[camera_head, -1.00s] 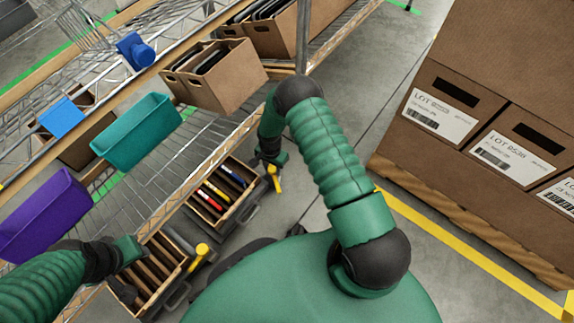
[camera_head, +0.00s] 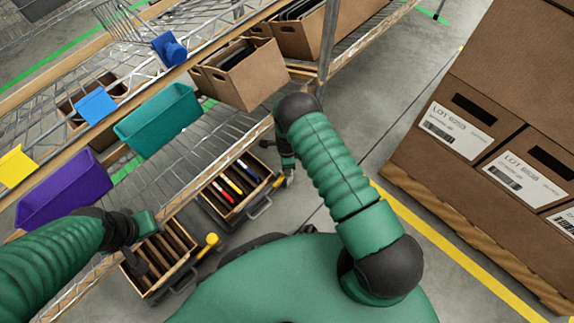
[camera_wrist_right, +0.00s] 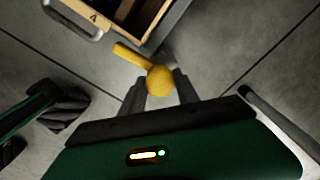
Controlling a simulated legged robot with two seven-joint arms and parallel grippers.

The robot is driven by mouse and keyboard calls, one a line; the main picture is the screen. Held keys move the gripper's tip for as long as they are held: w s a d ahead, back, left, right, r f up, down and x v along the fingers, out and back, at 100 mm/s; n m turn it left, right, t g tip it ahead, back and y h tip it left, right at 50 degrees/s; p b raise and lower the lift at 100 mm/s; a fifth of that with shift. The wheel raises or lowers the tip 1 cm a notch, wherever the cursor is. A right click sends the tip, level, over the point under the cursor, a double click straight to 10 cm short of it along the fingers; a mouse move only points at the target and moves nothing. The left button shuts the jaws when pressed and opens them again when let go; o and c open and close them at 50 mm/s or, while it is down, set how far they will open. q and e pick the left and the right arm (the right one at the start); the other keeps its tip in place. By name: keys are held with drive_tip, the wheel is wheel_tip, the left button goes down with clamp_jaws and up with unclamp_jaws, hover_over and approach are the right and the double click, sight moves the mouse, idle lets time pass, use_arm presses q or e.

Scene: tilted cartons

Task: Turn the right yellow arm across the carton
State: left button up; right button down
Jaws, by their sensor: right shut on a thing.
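The right carton (camera_head: 213,211) is an open, tilted box holding several coloured dividers, low beside the rack. Its yellow arm (camera_head: 279,182) is at the carton's right corner. My right gripper (camera_head: 289,178) is at that arm. In the right wrist view the fingers (camera_wrist_right: 160,92) are shut on the arm's round yellow knob (camera_wrist_right: 160,79); its bar points up-left to the carton's edge (camera_wrist_right: 165,22). The left carton (camera_head: 151,287) holds brown dividers and has its own yellow arm (camera_head: 212,240). My left gripper (camera_head: 138,262) is over that carton, its fingers too dark to read.
A wire rack with a purple bin (camera_head: 62,190), a teal bin (camera_head: 158,120) and a brown box (camera_head: 245,75) stands at left. Large stacked cartons (camera_head: 510,165) on a pallet stand at right. Grey floor (camera_head: 385,85) lies open between them.

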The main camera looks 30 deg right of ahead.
drive_tip(key=shift+w+m, duration=0.1)
drive_tip(key=shift+m, duration=0.5)
drive_tip(key=c, duration=0.9)
unclamp_jaws()
drive_tip(key=shift+r, duration=0.15)
wheel_tip(320, 180, up, 16)
drive_tip(key=p, duration=0.8)
drive_tip(key=shift+r+p, duration=0.25)
drive_tip(key=shift+p, duration=0.1)
